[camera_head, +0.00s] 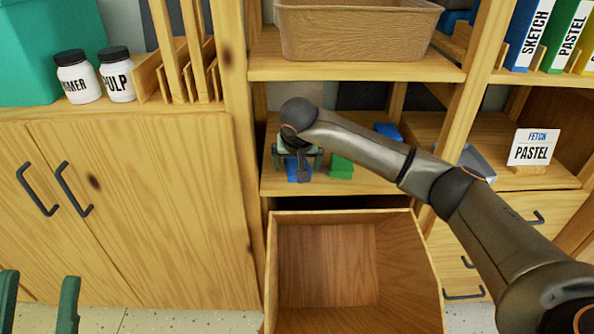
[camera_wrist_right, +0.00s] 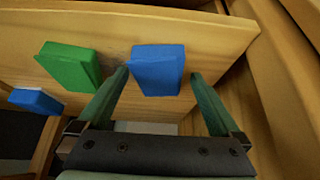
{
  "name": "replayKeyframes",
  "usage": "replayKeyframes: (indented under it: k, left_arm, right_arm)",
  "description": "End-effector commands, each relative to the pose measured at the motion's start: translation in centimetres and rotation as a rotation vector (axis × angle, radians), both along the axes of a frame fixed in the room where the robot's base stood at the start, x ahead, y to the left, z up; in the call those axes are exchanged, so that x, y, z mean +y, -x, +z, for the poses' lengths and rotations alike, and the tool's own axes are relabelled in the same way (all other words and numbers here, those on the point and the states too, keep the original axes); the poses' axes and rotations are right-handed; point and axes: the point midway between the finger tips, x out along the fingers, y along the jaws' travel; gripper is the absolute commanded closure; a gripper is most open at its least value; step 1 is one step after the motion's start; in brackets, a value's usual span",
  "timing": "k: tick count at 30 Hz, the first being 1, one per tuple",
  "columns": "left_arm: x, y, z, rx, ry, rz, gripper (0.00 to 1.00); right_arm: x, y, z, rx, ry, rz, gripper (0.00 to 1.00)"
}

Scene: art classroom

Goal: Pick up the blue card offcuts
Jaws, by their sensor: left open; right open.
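A blue card offcut (camera_head: 292,172) lies on the middle shelf, partly hidden by my right gripper (camera_head: 298,172). In the right wrist view this blue offcut (camera_wrist_right: 158,70) shows at the open fingertips of my right gripper (camera_wrist_right: 160,76). The left-hand finger in that view is close to its edge, and there is a gap to the other finger. I cannot tell whether they touch. Another blue piece (camera_head: 388,131) lies further back to the right; a blue piece (camera_wrist_right: 36,101) also shows in the wrist view. My left gripper (camera_head: 39,285) is open and empty at the lower left.
A green block (camera_head: 341,166) lies right of the near blue offcut. An open wooden drawer or bin (camera_head: 420,262) is below the shelf. A wooden basket (camera_head: 360,33) stands on the shelf above. Shelf posts flank the opening. A PASTEL sign (camera_head: 533,147) stands at the right.

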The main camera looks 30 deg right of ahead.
Motion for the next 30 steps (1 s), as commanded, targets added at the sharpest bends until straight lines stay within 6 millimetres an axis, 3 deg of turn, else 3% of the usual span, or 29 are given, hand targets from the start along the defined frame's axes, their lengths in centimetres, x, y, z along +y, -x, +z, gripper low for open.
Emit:
replayKeyframes:
  k: [3, 25, 30]
  left_arm:
    - [0.04, -0.03, 0.12, 0.0, 0.005, 0.002, 0.5]
    - [0.1, -0.05, 0.21, 0.0, 0.011, 0.005, 0.5]
    - [0.1, -0.05, 0.2, -0.001, 0.01, 0.005, 0.5]
  right_arm:
    - [0.01, 0.0, 0.08, 0.0, 0.0, 0.0, 0.01]
    - [-0.02, 0.01, 0.1, -0.001, 0.0, -0.001, 0.83]
    - [-0.02, 0.0, 0.11, -0.001, 0.0, -0.001, 0.83]
